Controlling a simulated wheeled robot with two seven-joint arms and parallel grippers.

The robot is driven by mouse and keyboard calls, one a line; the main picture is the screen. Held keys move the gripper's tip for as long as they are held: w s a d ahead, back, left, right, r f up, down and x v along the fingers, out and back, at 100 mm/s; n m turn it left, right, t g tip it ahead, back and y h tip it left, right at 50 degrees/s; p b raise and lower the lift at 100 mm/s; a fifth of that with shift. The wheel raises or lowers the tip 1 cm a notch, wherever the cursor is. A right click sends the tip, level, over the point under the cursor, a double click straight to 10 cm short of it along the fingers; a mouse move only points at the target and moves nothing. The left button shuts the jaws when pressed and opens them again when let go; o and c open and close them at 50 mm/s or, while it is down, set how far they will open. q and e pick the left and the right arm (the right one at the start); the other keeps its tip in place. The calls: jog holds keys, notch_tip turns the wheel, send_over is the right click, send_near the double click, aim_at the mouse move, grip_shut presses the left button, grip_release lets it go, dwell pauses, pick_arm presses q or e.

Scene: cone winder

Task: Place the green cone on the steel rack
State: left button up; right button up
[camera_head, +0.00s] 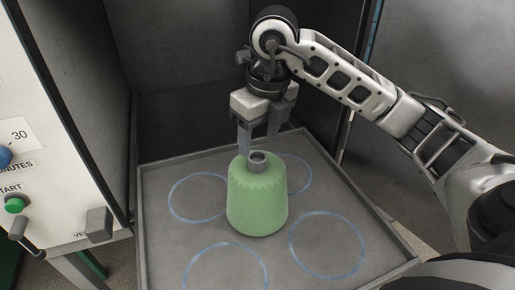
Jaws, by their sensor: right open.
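The green cone (257,202) stands upright near the middle of a grey steel tray-like rack (160,242), which has blue circles marked on its surface. The grey tube end of the cone shows at its top. My right gripper (260,142) is just above and behind the cone's top, fingers pointing down. It is open, and I see nothing held between its fingers. Whether a finger touches the tube cannot be told. My left gripper is not in view.
A pale control panel (45,130) with a green start button (14,205) and a blue knob stands at the left. Dark cabinet walls (190,80) rise behind the rack. Raised edges border the rack, and its surface around the cone is clear.

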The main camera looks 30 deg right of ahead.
notch_tip(320, 180, up, 7)
jog(key=s+p, duration=0.1)
jog(key=shift+r, duration=0.1)
dwell(0.6)
